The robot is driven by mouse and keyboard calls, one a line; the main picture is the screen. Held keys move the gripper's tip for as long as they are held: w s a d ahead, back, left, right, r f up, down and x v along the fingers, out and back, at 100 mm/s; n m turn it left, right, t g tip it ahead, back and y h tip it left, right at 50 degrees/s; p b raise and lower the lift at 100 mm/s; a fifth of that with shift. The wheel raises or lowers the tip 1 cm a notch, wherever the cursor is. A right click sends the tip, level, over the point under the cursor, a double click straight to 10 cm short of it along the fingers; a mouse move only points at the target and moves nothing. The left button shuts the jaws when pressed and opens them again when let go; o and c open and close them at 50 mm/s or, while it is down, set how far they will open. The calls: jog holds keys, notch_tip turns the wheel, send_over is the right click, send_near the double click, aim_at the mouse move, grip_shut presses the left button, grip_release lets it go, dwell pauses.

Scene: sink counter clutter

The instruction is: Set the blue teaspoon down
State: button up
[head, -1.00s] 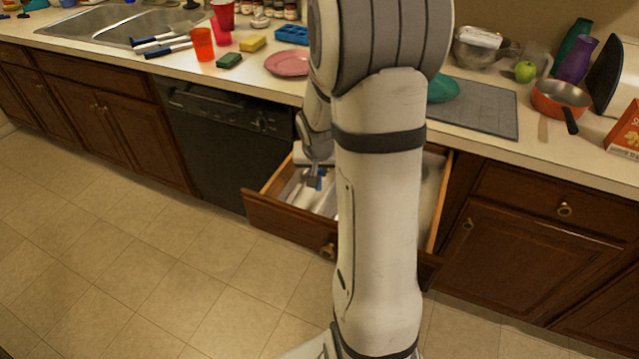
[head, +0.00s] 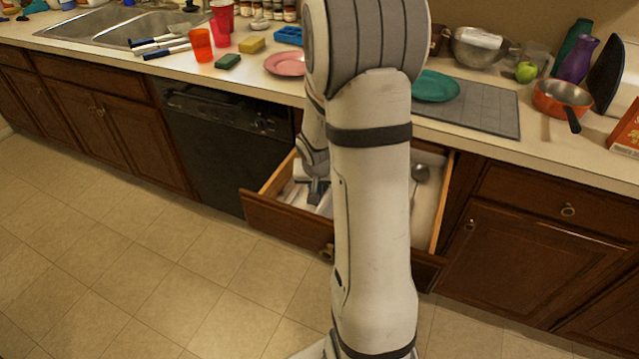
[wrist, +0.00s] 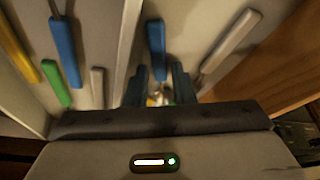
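In the wrist view, a blue-handled utensil (wrist: 156,50), which looks like the blue teaspoon, lies in a white drawer compartment. A shiny metal part shows below its handle, between my fingers. My gripper (wrist: 159,88) has its two dark fingers spread, one on each side, with gaps visible beside the utensil. In the head view, my gripper (head: 318,190) reaches down into the open drawer (head: 285,222). The teaspoon cannot be made out there, and my arm hides part of the drawer.
A divider (wrist: 123,50) separates this compartment from one with blue (wrist: 65,50), green (wrist: 56,83) and yellow (wrist: 18,45) handles. A grey handle (wrist: 230,42) lies right, near the wooden drawer side (wrist: 275,65). The counter (head: 250,82) above holds clutter.

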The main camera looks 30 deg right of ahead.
jog(key=shift+r, duration=0.25)
jog(key=p+v, duration=0.3)
jog(key=v, duration=0.9)
jog(key=s+a+r+n, duration=0.1)
jog(key=s+a, duration=0.1)
jog(key=s+a+r+n, duration=0.1)
jog(key=s+a+r, duration=0.1)
jog(key=s+a, duration=0.1)
jog(key=s+a+r+n, duration=0.1)
jog(key=s+a+r, duration=0.1)
jog(key=a, duration=0.1)
jog(key=shift+s+a+y, duration=0.25)
jog(key=shift+s+y, duration=0.15)
jog(key=s+a+r+n+g+y, duration=0.1)
jog(key=s+a+r+n, duration=0.1)
jog(key=s+a, duration=0.3)
jog(key=s, duration=0.3)
jog(key=shift+n, duration=0.4)
jog(key=shift+d+r, duration=0.1)
jog(key=shift+r, duration=0.05)
